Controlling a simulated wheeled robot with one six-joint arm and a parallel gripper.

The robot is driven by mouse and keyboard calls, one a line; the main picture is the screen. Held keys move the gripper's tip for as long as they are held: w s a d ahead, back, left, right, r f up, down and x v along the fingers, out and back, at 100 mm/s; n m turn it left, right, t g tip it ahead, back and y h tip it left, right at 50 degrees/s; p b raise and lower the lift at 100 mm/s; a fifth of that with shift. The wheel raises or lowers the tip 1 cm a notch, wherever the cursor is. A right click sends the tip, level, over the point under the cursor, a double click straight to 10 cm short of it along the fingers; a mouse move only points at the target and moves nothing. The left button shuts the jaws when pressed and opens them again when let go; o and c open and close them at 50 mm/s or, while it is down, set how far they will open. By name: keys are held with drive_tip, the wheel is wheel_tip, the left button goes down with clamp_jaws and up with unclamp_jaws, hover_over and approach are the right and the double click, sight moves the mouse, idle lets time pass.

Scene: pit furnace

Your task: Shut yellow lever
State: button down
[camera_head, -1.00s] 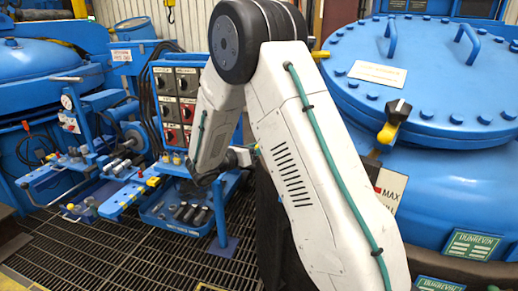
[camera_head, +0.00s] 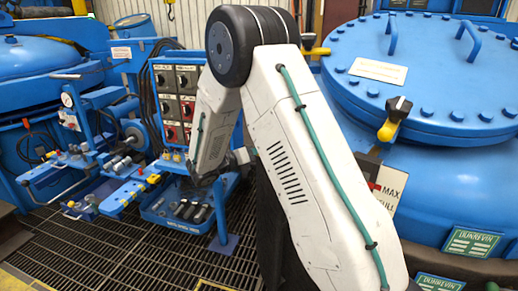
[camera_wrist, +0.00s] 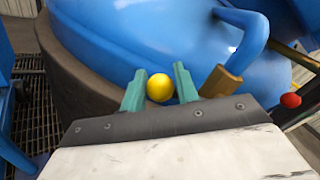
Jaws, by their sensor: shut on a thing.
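In the wrist view, a round yellow knob (camera_wrist: 160,88), which I take to be the end of the yellow lever, sits between the two teal fingers of my gripper (camera_wrist: 160,73). The fingers are shut on the knob. The shaft of the lever is hidden behind the knob, so its angle cannot be told. In the head view my arm covers the gripper and this knob.
A blue curved handle with a bronze-coloured end (camera_wrist: 222,82) stands close right of the fingers. A red knob (camera_wrist: 290,100) is farther right. The head view shows a blue lidded vessel (camera_head: 420,85) at right and a switch panel (camera_head: 176,95) left of my arm.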

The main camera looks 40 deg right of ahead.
drive_tip(key=shift+s+f, duration=0.25)
drive_tip(key=shift+f, duration=0.2)
drive_tip(key=c, duration=1.1)
unclamp_jaws()
drive_tip(key=shift+a, duration=0.1)
drive_tip(key=shift+a+r, duration=0.1)
drive_tip(key=a, duration=0.7)
drive_tip(key=shift+s+a+r, duration=0.15)
drive_tip(key=shift+a, duration=0.15)
